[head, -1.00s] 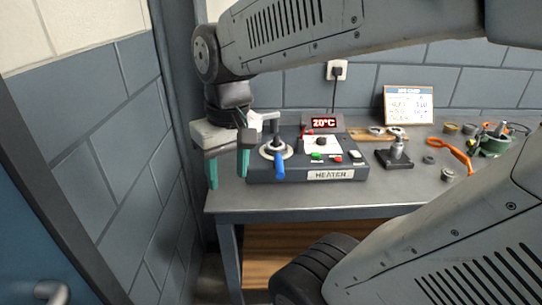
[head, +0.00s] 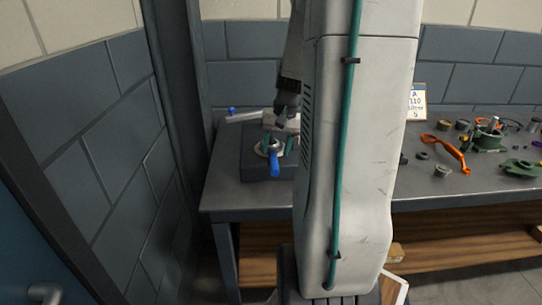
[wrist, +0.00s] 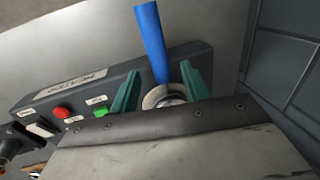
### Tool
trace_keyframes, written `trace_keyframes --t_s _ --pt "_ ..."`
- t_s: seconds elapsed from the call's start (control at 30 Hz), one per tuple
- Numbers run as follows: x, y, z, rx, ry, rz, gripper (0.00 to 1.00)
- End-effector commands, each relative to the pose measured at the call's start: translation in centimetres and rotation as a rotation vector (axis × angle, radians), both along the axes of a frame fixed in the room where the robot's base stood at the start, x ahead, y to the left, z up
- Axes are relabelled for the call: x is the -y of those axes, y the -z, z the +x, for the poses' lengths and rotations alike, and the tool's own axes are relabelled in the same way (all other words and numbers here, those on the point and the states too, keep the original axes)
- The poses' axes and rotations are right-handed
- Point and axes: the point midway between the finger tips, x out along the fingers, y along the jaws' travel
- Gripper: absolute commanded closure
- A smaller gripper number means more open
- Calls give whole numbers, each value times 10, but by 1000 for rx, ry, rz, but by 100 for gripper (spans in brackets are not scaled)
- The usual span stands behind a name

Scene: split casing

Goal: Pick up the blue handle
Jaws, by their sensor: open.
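The blue handle (head: 273,164) sticks out from a round pale mount (head: 262,148) on the left part of the dark heater box (head: 252,163). In the wrist view the blue handle (wrist: 151,42) points up, between my two green fingertips. The mount (wrist: 163,97) shows there too, partly hidden by my gripper's body. My gripper (head: 278,145) is at the handle's base, with one finger on each side. It is open, with room beside the handle in the wrist view (wrist: 160,84). Whether a finger touches the handle cannot be told.
The heater's red button (wrist: 62,113) and green button (wrist: 100,96) sit beside the handle. My arm hides the middle of the bench (head: 450,195). An orange tool (head: 448,150) and several small parts lie at the right. A wall stands close on the left.

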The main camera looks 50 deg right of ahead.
Motion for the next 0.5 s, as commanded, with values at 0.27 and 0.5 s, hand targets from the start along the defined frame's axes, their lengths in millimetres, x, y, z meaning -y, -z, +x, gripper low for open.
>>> trace_keyframes --t_s 0.27,0.5 --pt "-6 37 5 -1 -2 1 53" --pt "-6 40 6 0 -2 0 53"
